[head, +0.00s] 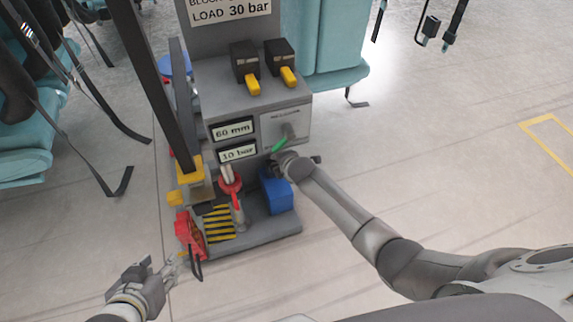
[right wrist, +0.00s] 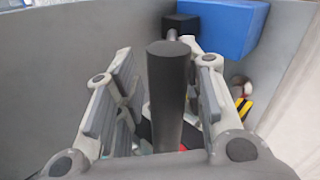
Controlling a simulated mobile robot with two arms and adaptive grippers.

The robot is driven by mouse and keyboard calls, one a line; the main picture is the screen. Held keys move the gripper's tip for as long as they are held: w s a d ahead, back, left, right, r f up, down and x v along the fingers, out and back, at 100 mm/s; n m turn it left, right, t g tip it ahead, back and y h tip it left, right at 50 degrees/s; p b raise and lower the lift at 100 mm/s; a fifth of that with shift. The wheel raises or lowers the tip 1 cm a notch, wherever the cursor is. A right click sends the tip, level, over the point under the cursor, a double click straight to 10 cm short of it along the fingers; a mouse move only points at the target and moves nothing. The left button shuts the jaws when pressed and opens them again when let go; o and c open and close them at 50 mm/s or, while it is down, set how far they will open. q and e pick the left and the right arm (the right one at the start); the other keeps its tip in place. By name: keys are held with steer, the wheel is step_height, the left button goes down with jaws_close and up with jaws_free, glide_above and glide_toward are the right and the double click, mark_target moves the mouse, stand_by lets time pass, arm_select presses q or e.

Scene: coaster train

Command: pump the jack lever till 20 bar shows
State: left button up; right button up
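The jack lever is a black rod (right wrist: 167,95) rising from a black block beside the blue pump body (head: 276,192). In the right wrist view the rod stands between the two fingers of my right gripper (right wrist: 168,100), with a gap on both sides. In the head view my right gripper (head: 290,163) is at the front right of the grey stand, hiding most of the lever. A black end (head: 316,159) shows beside it. The pressure display (head: 238,152) reads 10 bar. My left gripper (head: 160,270) is open and empty, low at the stand's left front.
The grey stand (head: 255,100) carries a 60 mm display (head: 232,129), two yellow-handled switches (head: 268,80) and a green lever (head: 280,145). A red part (head: 190,235) hangs near my left gripper. Teal seats (head: 330,50) stand behind. The floor at right is clear.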

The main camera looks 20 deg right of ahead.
steer(key=v, duration=1)
steer(key=shift+a+r, duration=0.15)
steer(key=shift+a, duration=0.25)
